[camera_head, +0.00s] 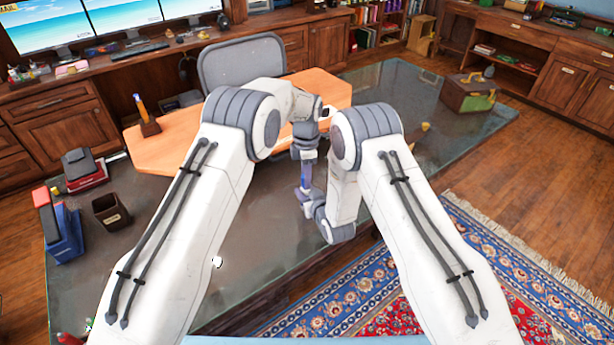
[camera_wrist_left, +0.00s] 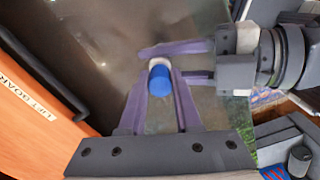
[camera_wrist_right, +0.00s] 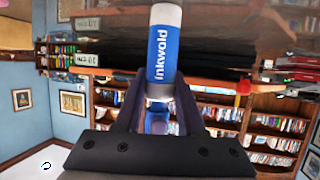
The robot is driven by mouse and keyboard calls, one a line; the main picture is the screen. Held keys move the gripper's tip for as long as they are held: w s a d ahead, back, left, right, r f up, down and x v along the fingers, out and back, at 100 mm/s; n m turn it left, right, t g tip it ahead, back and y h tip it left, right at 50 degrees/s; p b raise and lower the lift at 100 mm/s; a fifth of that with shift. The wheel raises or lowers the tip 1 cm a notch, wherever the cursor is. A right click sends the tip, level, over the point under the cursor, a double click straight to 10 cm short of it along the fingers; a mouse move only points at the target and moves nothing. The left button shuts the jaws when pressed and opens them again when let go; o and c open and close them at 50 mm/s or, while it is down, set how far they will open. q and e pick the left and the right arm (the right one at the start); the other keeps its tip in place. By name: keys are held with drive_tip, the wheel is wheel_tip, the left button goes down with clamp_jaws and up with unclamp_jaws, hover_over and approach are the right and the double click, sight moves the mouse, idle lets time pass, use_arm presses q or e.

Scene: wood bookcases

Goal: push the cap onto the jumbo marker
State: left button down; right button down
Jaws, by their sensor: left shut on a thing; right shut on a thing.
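My left gripper (camera_wrist_left: 161,74) is shut on the blue cap (camera_wrist_left: 160,82), which shows nearly end-on between its purple fingers. A white part of the jumbo marker (camera_wrist_left: 158,62) shows just beyond the cap. My right gripper (camera_wrist_right: 160,92) is shut on the marker (camera_wrist_right: 162,55), a white-ended cylinder with a blue "inkwold" label. Past the marker's white band, a blue piece that looks like the cap (camera_wrist_right: 157,122) shows between the fingers. Cap and marker look close to in line; I cannot tell whether they touch. In the head view, my left gripper (camera_head: 305,178) points down, close above my right gripper (camera_head: 304,197).
The glass-topped desk (camera_head: 160,190) lies below my arms. An orange wood board (camera_head: 180,145) with a pen stand (camera_head: 146,122), a dark cup (camera_head: 111,210) and blue and red binders (camera_head: 62,232) are at left. A green-brown box (camera_head: 468,93) sits at far right.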

use_arm(q)
drive_tip(key=shift+f, duration=0.65)
drive_tip(key=c, duration=0.5)
unclamp_jaws()
wheel_tip(320, 180, up, 12)
use_arm(e)
drive_tip(key=shift+c, duration=2.2)
unclamp_jaws()
